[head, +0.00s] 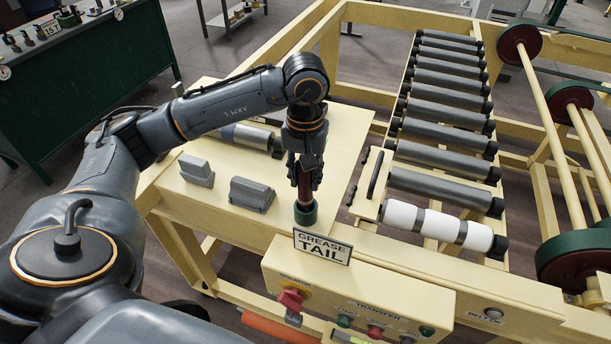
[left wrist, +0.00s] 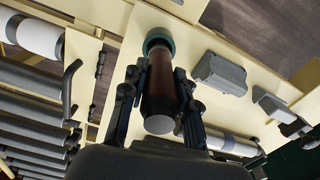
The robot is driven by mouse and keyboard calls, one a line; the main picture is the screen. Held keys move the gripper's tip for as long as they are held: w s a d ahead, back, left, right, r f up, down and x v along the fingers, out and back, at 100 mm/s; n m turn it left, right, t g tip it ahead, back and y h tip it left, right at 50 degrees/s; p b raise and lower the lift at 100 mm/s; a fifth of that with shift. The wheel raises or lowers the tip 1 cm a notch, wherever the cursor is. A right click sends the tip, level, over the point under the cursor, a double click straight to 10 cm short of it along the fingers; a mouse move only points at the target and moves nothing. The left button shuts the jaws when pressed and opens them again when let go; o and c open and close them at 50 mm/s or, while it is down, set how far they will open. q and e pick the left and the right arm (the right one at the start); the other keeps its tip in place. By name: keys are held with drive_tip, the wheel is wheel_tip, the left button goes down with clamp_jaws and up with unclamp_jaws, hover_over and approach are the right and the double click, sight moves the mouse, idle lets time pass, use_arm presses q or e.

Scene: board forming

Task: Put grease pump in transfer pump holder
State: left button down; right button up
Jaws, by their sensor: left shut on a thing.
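The grease pump looks like a dark red-brown cylinder (head: 305,188), held upright by my left gripper (head: 304,178). In the left wrist view the pump (left wrist: 160,88) stands between the two fingers, with its pale round end towards the camera. Its lower end meets a green ring-shaped cup (head: 305,212), which also shows in the left wrist view (left wrist: 158,40). I cannot tell whether this cup is the transfer pump holder or part of the pump, nor how deep the pump sits in it. My right gripper is in neither view.
A "GREASE TAIL" sign (head: 322,246) stands just in front of the cup. Two grey blocks (head: 197,170) (head: 251,194) sit on the cream table (head: 345,140) to the left. A silver cylinder (head: 245,136) lies behind them. Rollers (head: 440,130) and a control panel (head: 355,300) flank the spot.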

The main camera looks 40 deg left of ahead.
use_arm(q)
drive_tip(key=shift+f, duration=0.7)
drive_tip(key=shift+d+f, duration=0.1)
drive_tip(key=shift+f, duration=0.15)
drive_tip(key=c, duration=1)
unclamp_jaws()
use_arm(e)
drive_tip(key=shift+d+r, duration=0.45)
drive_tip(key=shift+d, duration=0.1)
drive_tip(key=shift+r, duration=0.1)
